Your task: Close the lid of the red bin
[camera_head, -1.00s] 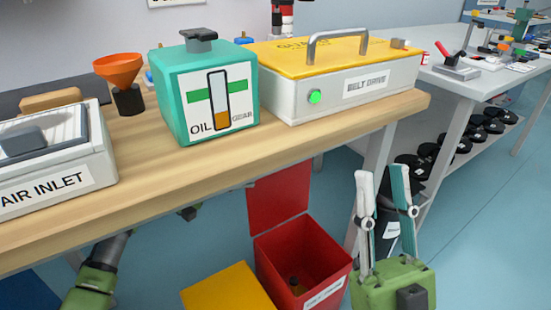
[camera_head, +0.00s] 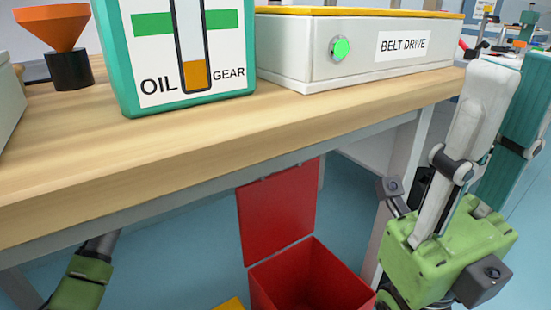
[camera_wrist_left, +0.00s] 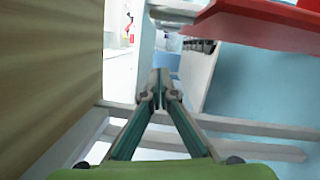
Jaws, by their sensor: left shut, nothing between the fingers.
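The red bin (camera_head: 312,283) stands on the floor in front of the workbench, its top open. Its red lid (camera_head: 278,213) stands up at the bin's back, near the bench edge. In the left wrist view a red panel (camera_wrist_left: 268,26) crosses the top right; I cannot tell whether it is lid or bin. My left gripper (camera_wrist_left: 160,78) is shut and empty, apart from that panel in the picture. In the head view only my left forearm shows at lower left; the gripper is hidden. My right gripper (camera_head: 515,70) is open and empty, pointing up at the right.
The wooden workbench (camera_head: 150,172) overhangs behind the lid and carries the teal oil box (camera_head: 243,85), orange funnel (camera_head: 52,28) and belt drive box (camera_head: 300,60). A yellow piece (camera_head: 230,304) shows left of the bin. A bench leg (camera_head: 405,160) stands to the right.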

